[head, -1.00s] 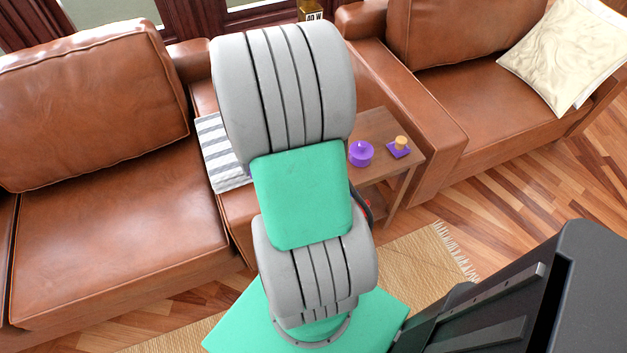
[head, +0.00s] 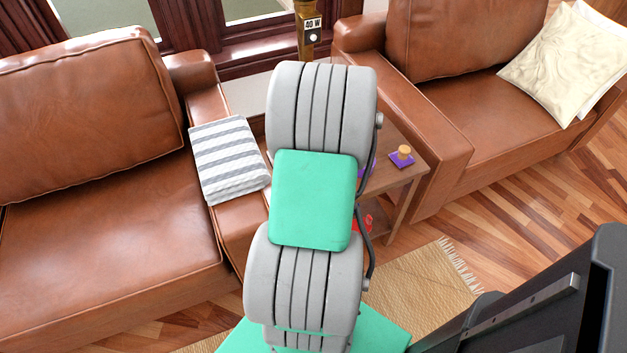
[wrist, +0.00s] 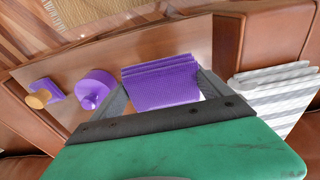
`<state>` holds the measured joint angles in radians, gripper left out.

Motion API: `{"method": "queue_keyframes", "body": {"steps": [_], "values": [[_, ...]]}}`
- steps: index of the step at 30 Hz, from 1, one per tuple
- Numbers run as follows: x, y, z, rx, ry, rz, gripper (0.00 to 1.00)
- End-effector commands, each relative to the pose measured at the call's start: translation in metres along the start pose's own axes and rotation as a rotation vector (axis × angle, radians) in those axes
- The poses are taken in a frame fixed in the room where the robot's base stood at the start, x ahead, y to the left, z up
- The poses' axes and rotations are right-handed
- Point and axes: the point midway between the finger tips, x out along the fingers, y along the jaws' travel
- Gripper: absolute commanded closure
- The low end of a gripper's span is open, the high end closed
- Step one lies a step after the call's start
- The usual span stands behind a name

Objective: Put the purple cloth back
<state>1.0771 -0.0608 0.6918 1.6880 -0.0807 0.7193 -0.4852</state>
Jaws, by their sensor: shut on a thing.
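In the wrist view the purple cloth (wrist: 162,84) is a folded, ribbed bundle between my two fingers. My gripper (wrist: 165,90) is shut on it, with one finger on each side. The cloth is over the wooden side table (wrist: 185,40); I cannot tell whether it touches the top. In the head view my arm hides the gripper and the cloth, and part of the side table (head: 408,178) shows to the right of my arm.
A purple round lidded pot (wrist: 95,88) and a purple coaster with a wooden-topped piece (head: 402,155) stand on the table near the cloth. A grey-striped white cloth (head: 228,160) lies over the sofa arm (head: 205,100). Another leather seat (head: 470,120) borders the table's other side.

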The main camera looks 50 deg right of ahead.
Motion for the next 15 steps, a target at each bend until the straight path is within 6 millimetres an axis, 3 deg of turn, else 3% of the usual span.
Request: {"method": "queue_keyframes", "body": {"steps": [3,9,15], "values": [[0.025,-0.015,-0.008,-0.003,-0.002,-0.002,0.44],[0.045,-0.028,-0.016,-0.003,-0.001,-0.002,0.44],[0.074,-0.026,-0.012,0.000,0.000,-0.001,0.44]]}}
